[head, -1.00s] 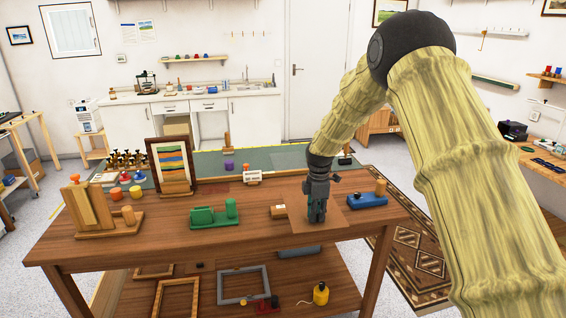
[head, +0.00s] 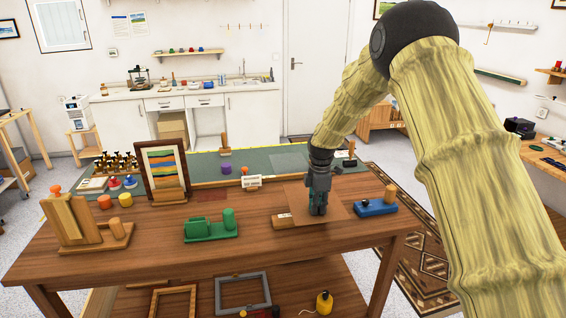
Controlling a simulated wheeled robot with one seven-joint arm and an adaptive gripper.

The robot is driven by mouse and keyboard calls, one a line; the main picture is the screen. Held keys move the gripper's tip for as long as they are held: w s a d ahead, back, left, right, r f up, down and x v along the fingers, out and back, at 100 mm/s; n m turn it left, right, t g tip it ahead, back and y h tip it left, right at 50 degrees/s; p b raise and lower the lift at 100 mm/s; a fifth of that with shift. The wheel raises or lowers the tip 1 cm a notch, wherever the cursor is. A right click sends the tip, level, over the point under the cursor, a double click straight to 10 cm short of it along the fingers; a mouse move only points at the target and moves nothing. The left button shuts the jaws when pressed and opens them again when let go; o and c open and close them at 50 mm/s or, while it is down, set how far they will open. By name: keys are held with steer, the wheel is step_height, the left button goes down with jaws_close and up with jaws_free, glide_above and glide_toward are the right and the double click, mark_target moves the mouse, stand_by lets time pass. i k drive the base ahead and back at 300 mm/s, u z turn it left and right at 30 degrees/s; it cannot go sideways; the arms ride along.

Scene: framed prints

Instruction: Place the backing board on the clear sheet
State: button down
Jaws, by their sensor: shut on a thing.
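The backing board appears as a thin flat brown sheet (head: 297,200) at the right part of the wooden table. My gripper (head: 318,211) points down over it and is shut on it; the fingers hide part of the board. The board looks about level and seems a little above the table top, but the gap is hard to judge. The clear sheet looks like the pale see-through rectangle (head: 288,161) on the green mat behind the table, beyond my gripper and apart from the board.
A small wooden block (head: 284,221) is close to the board's left front edge. A blue fixture (head: 376,208) stands to its right and a green holder (head: 210,227) to its left. A framed striped print (head: 166,168) stands at the back left. The table's front middle is clear.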

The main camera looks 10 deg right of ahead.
mark_target(289, 164)
steer(key=z, duration=0.05)
steer(key=i, duration=1.55)
